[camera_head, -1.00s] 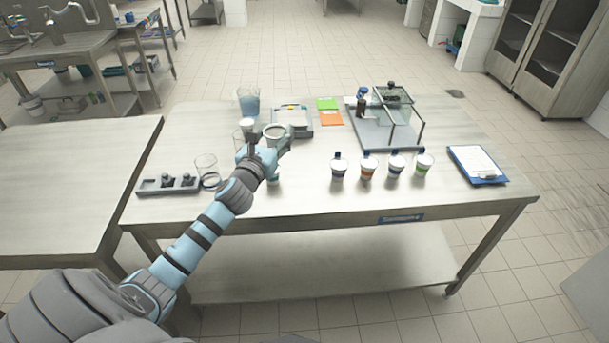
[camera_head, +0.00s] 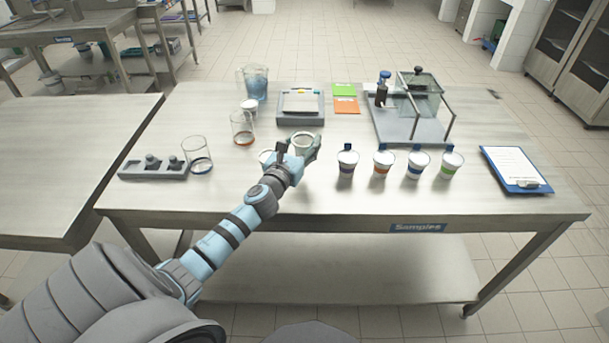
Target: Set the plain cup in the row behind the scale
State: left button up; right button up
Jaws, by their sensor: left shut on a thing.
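My left gripper (camera_head: 299,151) is shut on a pale cup (camera_head: 303,140), which is upright with its open rim showing. The gripper hides most of the cup's side, and I cannot tell whether its base touches the table. The held cup is on the near side of the grey scale (camera_head: 300,118), left of a row of several white cups with coloured bands. The nearest of these is a dark-banded cup (camera_head: 346,163). My right gripper is not in view.
A glass-shielded stand (camera_head: 410,128) is behind the row; a clipboard (camera_head: 515,168) lies right.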

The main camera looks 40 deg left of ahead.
pick_arm(q)
jog(key=f+b, duration=0.1)
jog(key=f, duration=0.1)
jog(key=f+b, duration=0.1)
jog(key=f, duration=0.1)
jog(key=w+f+b, duration=0.1)
jog(key=f+b, duration=0.1)
jog(key=shift+d+f, duration=0.1)
jog(key=shift+f, duration=0.1)
jog(key=shift+s+r, duration=0.15)
jog(key=shift+r, duration=0.15)
jog(key=shift+f, duration=0.15)
jog(key=o, duration=0.8)
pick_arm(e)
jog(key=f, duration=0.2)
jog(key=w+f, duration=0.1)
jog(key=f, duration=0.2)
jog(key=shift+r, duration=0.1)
